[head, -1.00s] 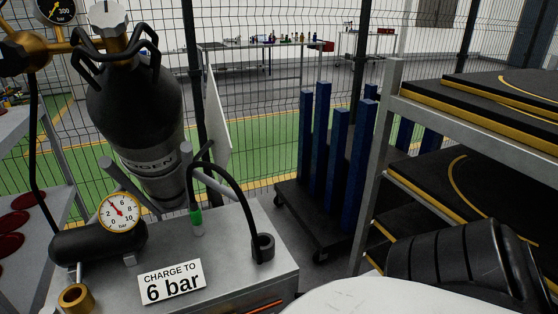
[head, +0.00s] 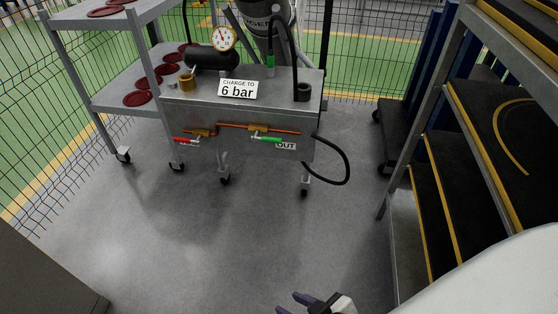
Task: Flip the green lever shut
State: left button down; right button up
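The green lever (head: 267,139) is on the front panel of the grey cart (head: 310,120), at the right end of a copper pipe, beside a label reading "OUT" (head: 286,146). It lies roughly level, along the pipe. A red lever (head: 186,140) sits further left on the same pipe. My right gripper (head: 300,299) shows at the bottom edge, well below and in front of the cart, apart from the levers. It is partly cut off, and its opening cannot be made out. My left gripper is out of view.
A sign "CHARGE TO 6 bar" (head: 238,89) and a pressure gauge (head: 222,39) are on the cart top. A black hose (head: 348,165) loops off its right side. A shelf rack (head: 425,130) stands at right. The floor (head: 210,230) before the cart is clear.

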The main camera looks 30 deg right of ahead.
aim_at(271, 140)
jog(key=z, duration=0.95)
